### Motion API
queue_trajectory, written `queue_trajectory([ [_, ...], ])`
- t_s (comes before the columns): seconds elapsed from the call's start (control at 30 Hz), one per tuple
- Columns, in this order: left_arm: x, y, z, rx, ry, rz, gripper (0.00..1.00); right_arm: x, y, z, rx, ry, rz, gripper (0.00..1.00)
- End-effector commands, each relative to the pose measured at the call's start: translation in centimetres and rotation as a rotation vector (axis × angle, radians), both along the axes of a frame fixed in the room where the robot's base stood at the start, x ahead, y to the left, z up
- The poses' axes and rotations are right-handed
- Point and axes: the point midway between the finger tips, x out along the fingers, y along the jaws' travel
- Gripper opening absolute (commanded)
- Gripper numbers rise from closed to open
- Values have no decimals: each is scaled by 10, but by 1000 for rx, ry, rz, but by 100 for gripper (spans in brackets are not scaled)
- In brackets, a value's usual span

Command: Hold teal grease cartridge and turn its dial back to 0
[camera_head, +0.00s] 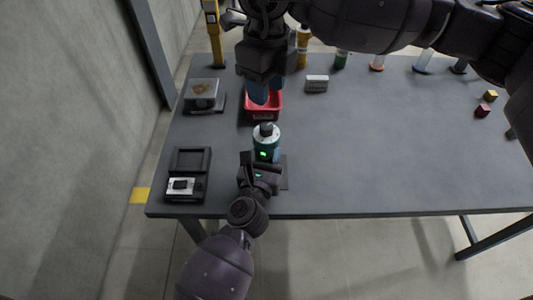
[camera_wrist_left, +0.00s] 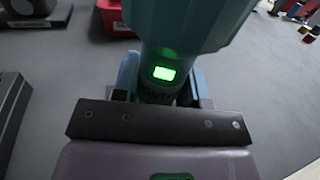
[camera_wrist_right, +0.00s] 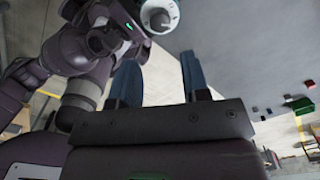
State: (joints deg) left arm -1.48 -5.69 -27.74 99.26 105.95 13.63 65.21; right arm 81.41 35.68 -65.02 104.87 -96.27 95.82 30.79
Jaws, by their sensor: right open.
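The teal grease cartridge (camera_head: 266,151) stands upright near the table's front edge, with a white top and a dark dial knob (camera_head: 266,128). Its lit green display shows in the left wrist view (camera_wrist_left: 164,73). My left gripper (camera_head: 263,165) is closed around the cartridge's lower part, a finger on each side. My right gripper (camera_head: 263,98) is open and empty, pointing down beyond the cartridge and in front of the red bin. The right wrist view shows the dial face (camera_wrist_right: 158,15) beyond the right fingertips, clear of them. The dial's reading is too small to tell.
A red bin (camera_head: 263,117) stands just behind the cartridge. A scale (camera_head: 203,95) and a black tray device (camera_head: 188,175) are at left. A white box (camera_head: 317,84), several bottles and small cubes (camera_head: 483,111) lie farther back and right. The table's middle right is clear.

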Motion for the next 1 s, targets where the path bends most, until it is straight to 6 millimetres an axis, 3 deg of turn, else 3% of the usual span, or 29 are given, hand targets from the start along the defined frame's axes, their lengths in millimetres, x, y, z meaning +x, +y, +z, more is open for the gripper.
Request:
queue_trajectory([
  [0.03,0,0,0,0,0,0,24,0,0,0,0,0,0,43],
  [0.13,0,0,0,0,0,0,10,0,0,0,0,0,0,43],
  [0.17,0,0,0,0,0,0,35,0,0,0,0,0,0,43],
  [0.4,0,0,0,0,0,0,0,0,0,0,0,0,0,43],
  [0.5,0,0,0,0,0,0,0,0,0,1,0,-3,1,56],
  [0.57,0,0,0,0,0,0,0,2,2,8,5,-13,1,57],
  [0.77,0,0,0,0,0,0,0,2,2,12,6,-13,166,57],
  [1.0,0,0,0,0,0,0,0,2,2,17,4,-16,502,57],
])
